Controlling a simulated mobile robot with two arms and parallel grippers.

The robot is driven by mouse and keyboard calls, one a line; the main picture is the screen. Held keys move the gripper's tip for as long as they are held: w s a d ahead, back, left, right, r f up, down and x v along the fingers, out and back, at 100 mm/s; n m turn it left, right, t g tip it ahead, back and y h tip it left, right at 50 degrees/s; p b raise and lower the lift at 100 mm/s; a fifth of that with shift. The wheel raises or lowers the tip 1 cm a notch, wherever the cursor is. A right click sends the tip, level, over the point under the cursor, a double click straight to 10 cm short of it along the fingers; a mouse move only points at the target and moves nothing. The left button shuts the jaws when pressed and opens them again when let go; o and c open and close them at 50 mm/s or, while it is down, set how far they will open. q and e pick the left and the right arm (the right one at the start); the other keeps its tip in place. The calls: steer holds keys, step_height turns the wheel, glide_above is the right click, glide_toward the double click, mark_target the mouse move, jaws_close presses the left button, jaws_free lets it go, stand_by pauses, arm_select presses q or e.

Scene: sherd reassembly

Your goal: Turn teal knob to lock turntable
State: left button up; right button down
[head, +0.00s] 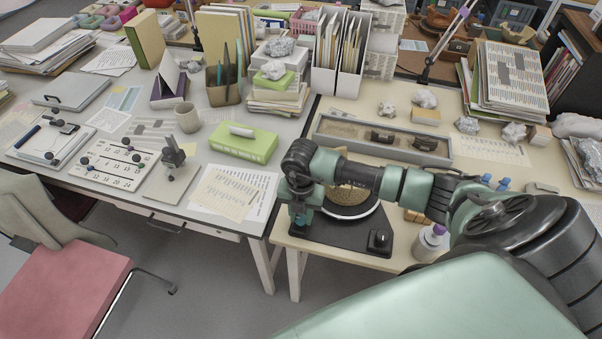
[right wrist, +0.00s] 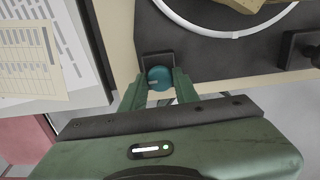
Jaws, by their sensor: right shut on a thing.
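The teal knob (right wrist: 160,78) sits at the edge of the dark turntable base (right wrist: 210,50) in the right wrist view. My right gripper (right wrist: 160,88) is shut on the knob, with a green finger on each side. In the head view my right gripper (head: 299,217) points down at the left edge of the turntable base (head: 340,236), and hides the knob there. My left gripper does not show.
A black block (head: 379,240) stands on the base's front right. A long tray with dark sherds (head: 382,139) lies behind my arm.

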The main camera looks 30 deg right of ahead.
mark_target(301, 218)
steer(key=shift+r+m, duration=0.1)
steer(key=shift+m, duration=0.2)
steer(key=c, duration=1.1)
jaws_free()
steer(key=shift+o, duration=0.2)
steer(key=shift+r+b, duration=0.7)
steer(key=shift+r, duration=3.2)
